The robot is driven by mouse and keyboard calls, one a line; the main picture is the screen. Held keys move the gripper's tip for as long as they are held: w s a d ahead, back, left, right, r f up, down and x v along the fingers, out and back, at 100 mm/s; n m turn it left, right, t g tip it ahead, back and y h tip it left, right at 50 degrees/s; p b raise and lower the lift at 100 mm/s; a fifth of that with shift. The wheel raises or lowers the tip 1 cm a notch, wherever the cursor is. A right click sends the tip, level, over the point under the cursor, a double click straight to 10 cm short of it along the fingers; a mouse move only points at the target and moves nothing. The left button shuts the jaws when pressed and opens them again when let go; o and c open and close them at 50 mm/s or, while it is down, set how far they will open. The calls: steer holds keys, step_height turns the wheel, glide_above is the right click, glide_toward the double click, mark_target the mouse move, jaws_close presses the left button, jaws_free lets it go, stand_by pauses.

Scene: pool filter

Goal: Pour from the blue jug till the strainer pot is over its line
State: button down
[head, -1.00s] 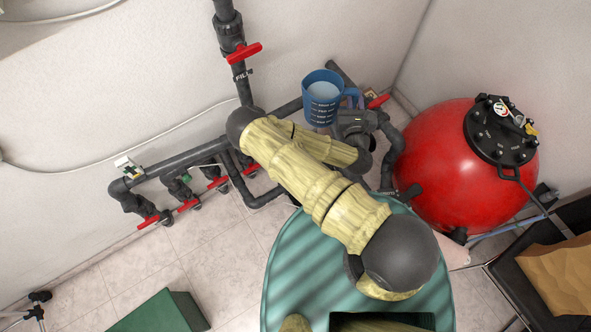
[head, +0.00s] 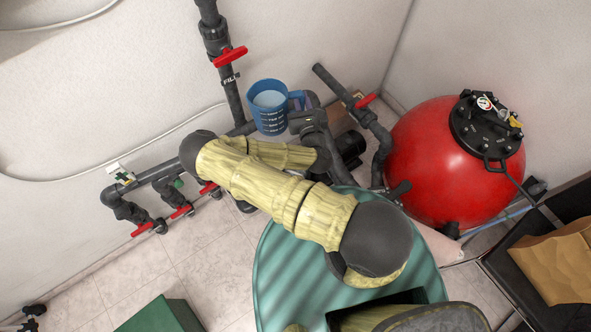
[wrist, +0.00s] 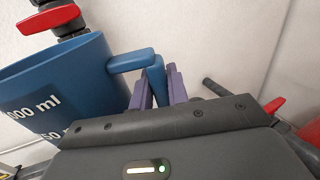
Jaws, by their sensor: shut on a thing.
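The blue jug (head: 268,118) has white volume marks and pale liquid inside, seen through its open top in the head view. It is held up about upright near the wall pipes. My gripper (head: 303,103) is to its right, shut on its handle. In the wrist view the purple fingers of my gripper (wrist: 158,88) close around the handle, and the jug (wrist: 85,75) fills the left side. I cannot clearly make out the strainer pot. A dark pump-like body (head: 350,146) shows behind my arm, partly hidden.
A red filter ball (head: 430,165) stands at the right. A vertical pipe with a red valve handle (head: 229,57) rises left of the jug. Grey pipes with red handles (head: 182,211) run low along the wall. A green box (head: 160,315) is on the tiled floor.

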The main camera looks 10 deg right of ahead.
step_height(320, 180, down, 54)
steer(key=w+m+h+b, duration=0.2)
steer(key=h+b, duration=0.3)
steer(key=b, duration=5.7)
steer(key=shift+r+m+g, duration=0.25)
steer(key=shift+m+g, duration=0.15)
steer(key=shift+m, duration=0.4)
steer(key=shift+w, duration=0.1)
step_height(320, 180, up, 8)
steer(key=p, duration=0.7)
steer(key=shift+f, duration=0.25)
